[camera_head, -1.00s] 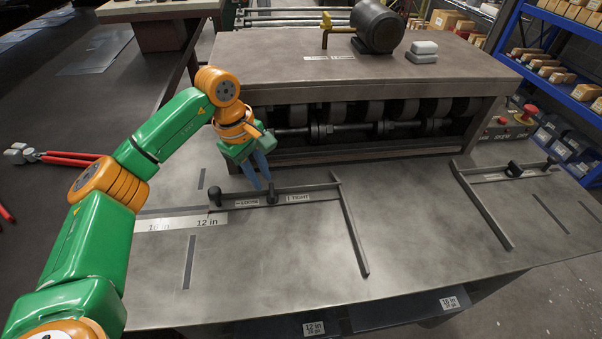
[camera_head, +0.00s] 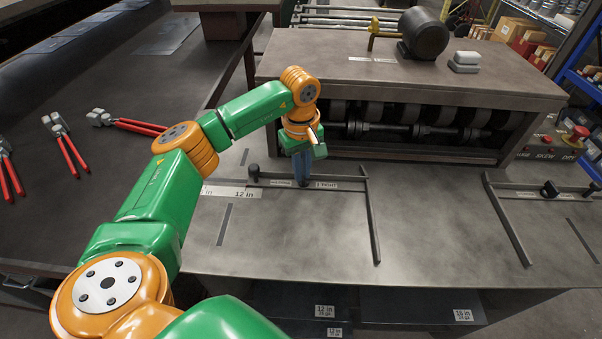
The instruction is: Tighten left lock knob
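The left guide (camera_head: 374,225) lies on the metal machine table, with a crossbar carrying labels, one reading "TIGHT" (camera_head: 326,185). The dark left lock knob sits on this crossbar, left of that label, and is mostly hidden behind my fingers. My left gripper (camera_head: 303,178) points down with its blue fingers right at the knob. The fingers overlap in this view, so whether they grip the knob or only stand around it cannot be told. My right gripper is out of view.
The forming machine (camera_head: 410,80) stands just behind the gripper. A right guide (camera_head: 508,222) with its own dark knob (camera_head: 549,189) lies to the right. Red-handled snips (camera_head: 70,150) lie on the left table. The table front between the guides is clear.

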